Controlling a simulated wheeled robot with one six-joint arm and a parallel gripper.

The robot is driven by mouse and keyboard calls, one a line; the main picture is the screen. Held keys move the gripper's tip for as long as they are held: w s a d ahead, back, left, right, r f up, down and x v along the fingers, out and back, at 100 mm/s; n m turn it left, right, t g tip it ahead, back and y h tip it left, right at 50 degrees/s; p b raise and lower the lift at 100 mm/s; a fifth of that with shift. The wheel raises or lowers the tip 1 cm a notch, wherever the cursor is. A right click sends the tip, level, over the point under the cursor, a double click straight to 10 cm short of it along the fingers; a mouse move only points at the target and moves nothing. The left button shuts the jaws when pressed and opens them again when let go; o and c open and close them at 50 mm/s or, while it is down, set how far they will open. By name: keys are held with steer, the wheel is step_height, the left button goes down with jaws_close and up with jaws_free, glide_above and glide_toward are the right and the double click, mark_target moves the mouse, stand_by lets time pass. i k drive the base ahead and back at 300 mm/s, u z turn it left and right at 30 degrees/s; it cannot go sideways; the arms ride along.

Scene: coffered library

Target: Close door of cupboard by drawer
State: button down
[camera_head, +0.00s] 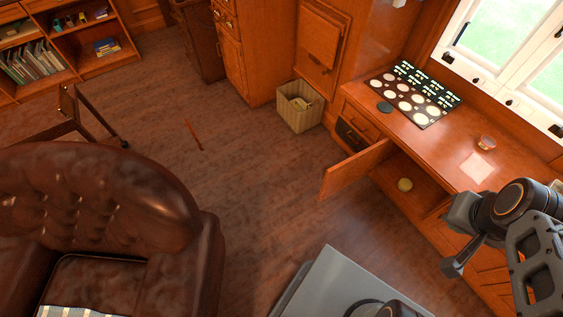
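The cupboard door (354,172) is wooden and stands wide open, swung out from the desk front over the floor. The drawer (357,133) with a dark front is just left of the door's hinge side, under the desktop. My gripper (456,250) is at the lower right, in front of the desk, right of the door and apart from it in the picture.
On the desktop (440,142) are a panel of white discs (415,95), a small jar (486,142) and a paper (477,167). A waste basket (299,107) stands left of the desk. A leather armchair (110,215) fills the lower left. The floor between is mostly clear.

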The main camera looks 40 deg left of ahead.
mark_target(339, 176)
steer(key=u, duration=1.8)
steer(key=i, duration=1)
steer(key=u, duration=0.5)
